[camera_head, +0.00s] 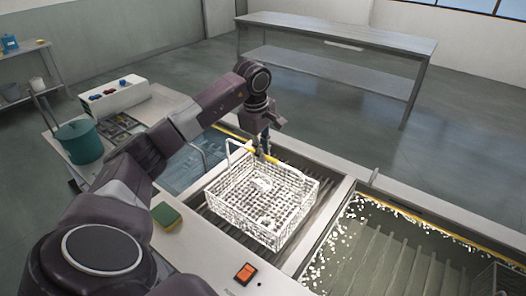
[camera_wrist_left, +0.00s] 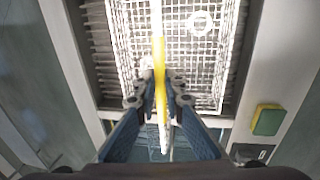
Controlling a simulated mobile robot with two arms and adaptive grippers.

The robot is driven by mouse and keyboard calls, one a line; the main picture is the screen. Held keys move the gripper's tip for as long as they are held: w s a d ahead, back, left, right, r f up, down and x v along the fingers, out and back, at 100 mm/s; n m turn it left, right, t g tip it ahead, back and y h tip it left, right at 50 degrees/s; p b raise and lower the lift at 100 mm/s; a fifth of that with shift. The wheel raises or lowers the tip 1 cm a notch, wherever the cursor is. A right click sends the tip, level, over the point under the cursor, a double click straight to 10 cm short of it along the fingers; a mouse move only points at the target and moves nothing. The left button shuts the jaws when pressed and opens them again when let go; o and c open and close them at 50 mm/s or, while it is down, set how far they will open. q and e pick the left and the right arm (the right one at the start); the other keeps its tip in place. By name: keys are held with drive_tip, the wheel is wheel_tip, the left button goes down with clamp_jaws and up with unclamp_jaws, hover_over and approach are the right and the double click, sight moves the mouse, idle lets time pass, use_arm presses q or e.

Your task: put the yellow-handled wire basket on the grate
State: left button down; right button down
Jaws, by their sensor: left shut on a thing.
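The yellow-handled wire basket (camera_head: 284,232) is over the slatted grate (camera_head: 316,220) between two tank basins. It looks level and at or very near the slats; I cannot tell for sure whether it touches them. A pale ring-like item (camera_wrist_left: 200,23) lies inside the basket. My right gripper is not in view.
A water-filled tank (camera_head: 385,255) lies to the right, another basin (camera_head: 185,165) to the left. A green-yellow sponge (camera_head: 166,214) and an orange switch (camera_head: 245,273) are on the near ledge. A green bucket (camera_head: 78,143) and a control box (camera_head: 115,97) stand left.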

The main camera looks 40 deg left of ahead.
use_arm(q)
drive_tip(key=c, duration=2.3)
unclamp_jaws()
drive_tip(key=shift+c, duration=0.2)
drive_tip(key=o, duration=0.3)
drive_tip(key=shift+d, duration=0.1)
drive_tip(key=shift+r, duration=0.1)
drive_tip(key=shift+r, duration=0.3)
drive_tip(key=r, duration=0.3)
drive_tip(key=s+r+b, duration=0.1)
drive_tip(key=r, duration=0.3)
drive_tip(key=s+r, duration=0.1)
drive_tip(key=r, duration=0.3)
drive_tip(key=shift+d+r+b, duration=0.1)
drive_tip(key=shift+b, duration=0.25)
